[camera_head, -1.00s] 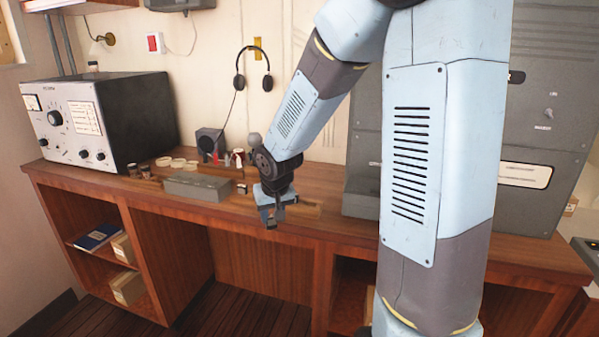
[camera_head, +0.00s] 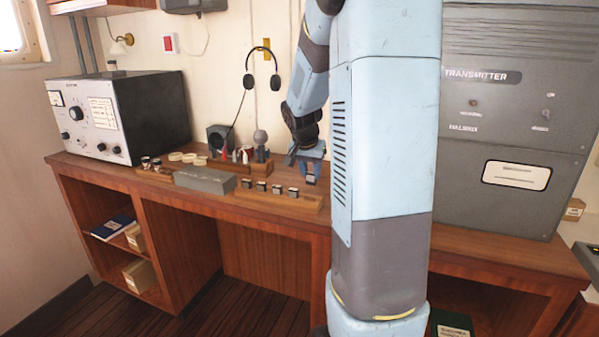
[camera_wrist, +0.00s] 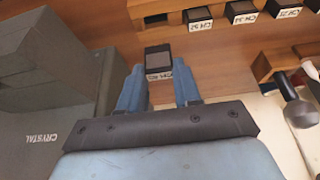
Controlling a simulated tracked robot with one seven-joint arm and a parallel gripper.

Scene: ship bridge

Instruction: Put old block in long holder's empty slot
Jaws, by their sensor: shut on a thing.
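My gripper (camera_head: 311,176) is shut on a small dark block (camera_head: 311,180) with a pale label. In the wrist view the block (camera_wrist: 159,61) sits between the blue fingertips of the gripper (camera_wrist: 160,88); its label is hard to read. The long wooden holder (camera_wrist: 100,18) runs along the top there. Several dark labelled blocks stand in it, and a dark opening (camera_wrist: 155,19) at its left end looks empty. In the head view the long holder (camera_head: 262,201) lies on the desk; the held block is at its right end, above or just behind it.
A grey box marked CRYSTAL (camera_wrist: 40,110) stands beside the gripper. A shorter wooden holder (camera_wrist: 262,66) and a ball-topped post (camera_wrist: 300,112) are on the other side. A grey-green slab (camera_head: 205,180) lies left of the long holder. My arm hides part of the desk.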

